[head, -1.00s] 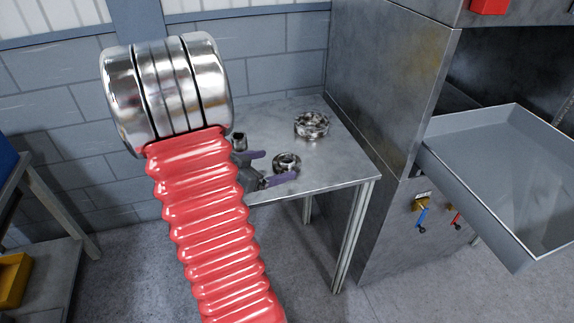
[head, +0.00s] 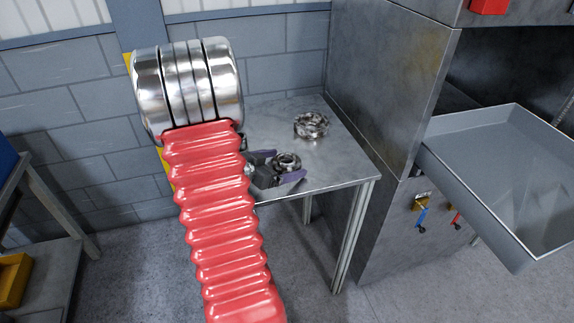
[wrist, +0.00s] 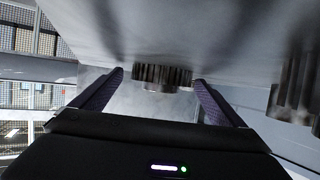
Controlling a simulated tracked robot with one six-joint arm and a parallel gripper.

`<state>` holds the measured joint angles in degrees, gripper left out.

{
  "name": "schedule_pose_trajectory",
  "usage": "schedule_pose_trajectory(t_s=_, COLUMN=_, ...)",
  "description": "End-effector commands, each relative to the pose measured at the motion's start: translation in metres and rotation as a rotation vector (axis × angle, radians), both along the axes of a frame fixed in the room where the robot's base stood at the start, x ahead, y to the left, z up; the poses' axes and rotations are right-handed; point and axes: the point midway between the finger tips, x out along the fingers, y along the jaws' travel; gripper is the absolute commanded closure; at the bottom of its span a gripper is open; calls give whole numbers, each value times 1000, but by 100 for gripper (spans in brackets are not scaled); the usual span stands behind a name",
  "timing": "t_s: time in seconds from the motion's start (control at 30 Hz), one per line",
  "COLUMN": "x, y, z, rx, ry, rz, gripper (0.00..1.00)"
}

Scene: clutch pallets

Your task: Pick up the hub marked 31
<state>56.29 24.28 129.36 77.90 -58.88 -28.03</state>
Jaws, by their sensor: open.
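A small dark metal hub (head: 287,162) with a hole in its top lies near the front of the steel table (head: 335,165). No marking is legible on it. My gripper (head: 288,165) is open, with its purple-padded fingers reaching along both sides of this hub. In the wrist view the toothed hub (wrist: 162,77) shows between the two open fingers (wrist: 158,82), with a gap on each side. A larger toothed ring-shaped part (head: 312,125) sits farther back on the table and shows at the right in the wrist view (wrist: 297,90).
Another small dark part (head: 244,143) is mostly hidden behind my arm. A steel cabinet wall (head: 385,85) rises along the table's right side. A grey tray (head: 470,205) juts out farther right. The table between the larger part and its front right corner is bare.

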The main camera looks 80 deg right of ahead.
Motion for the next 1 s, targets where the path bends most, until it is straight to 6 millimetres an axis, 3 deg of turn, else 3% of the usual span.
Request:
schedule_pose_trajectory(t_s=0.27, x=0, y=0, z=0, rx=0, ry=0, rz=0, gripper=8)
schedule_pose_trajectory(t_s=1.0, x=0, y=0, z=0, rx=0, ry=0, rz=-1, gripper=60)
